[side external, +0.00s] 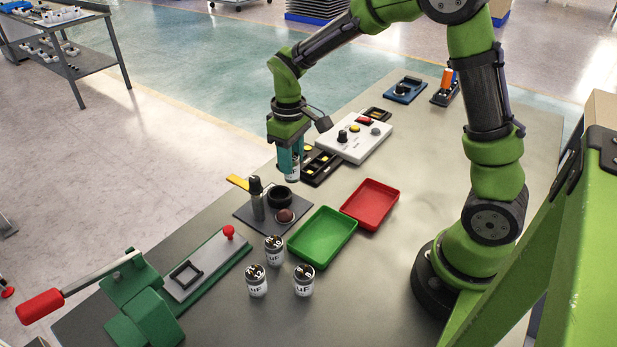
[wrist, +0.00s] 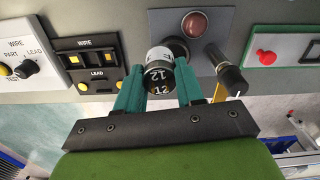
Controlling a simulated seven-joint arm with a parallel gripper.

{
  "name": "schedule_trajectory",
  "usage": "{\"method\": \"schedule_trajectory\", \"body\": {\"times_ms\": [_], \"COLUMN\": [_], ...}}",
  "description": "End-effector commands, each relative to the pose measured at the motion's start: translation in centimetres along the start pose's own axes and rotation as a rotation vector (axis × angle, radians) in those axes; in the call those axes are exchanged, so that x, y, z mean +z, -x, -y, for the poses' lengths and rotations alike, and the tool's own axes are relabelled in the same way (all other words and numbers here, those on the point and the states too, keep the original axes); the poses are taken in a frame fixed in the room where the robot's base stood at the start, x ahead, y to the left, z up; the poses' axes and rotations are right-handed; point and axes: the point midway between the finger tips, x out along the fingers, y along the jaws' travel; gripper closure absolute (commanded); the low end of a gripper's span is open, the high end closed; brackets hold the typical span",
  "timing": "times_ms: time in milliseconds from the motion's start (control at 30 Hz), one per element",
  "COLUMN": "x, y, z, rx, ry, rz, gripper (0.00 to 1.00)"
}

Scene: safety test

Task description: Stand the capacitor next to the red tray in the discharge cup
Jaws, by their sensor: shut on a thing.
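My gripper (side external: 291,173) is shut on a silver and white capacitor (side external: 292,173) and holds it above the bench, just behind the discharge cup. In the wrist view the capacitor (wrist: 159,68), marked 12, sits between the teal fingers (wrist: 160,90). In the wrist view the cup (wrist: 178,46) is partly hidden behind the capacitor. The red tray (side external: 370,204) is empty.
An empty green tray (side external: 322,237) adjoins the red one. Three capacitors (side external: 274,250) stand in front of it. A green lever press (side external: 145,300) is at the front left.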

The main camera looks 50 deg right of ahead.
Motion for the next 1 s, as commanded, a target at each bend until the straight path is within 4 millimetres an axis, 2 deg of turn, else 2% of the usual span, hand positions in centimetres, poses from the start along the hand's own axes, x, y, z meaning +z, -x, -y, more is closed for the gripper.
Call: {"method": "schedule_trajectory", "body": {"times_ms": [33, 100, 167, 367, 800, 1000], "x": [-1.1, -2.1, -2.7, -2.5, -2.5, -2.5], "y": [0.2, 0.7, 1.1, 0.5, -3.3, -4.0], "z": [1.0, 1.9, 2.0, 1.9, 1.9, 1.9], "rx": [0.001, 0.001, -0.001, -0.004, -0.005, -0.005], "ry": [-0.008, -0.044, -0.087, -0.133, -0.131, -0.130], "rz": [-0.003, -0.007, -0.010, -0.002, -0.002, -0.003], "gripper": [0.94, 0.94, 0.94, 0.94, 0.94, 0.94]}}
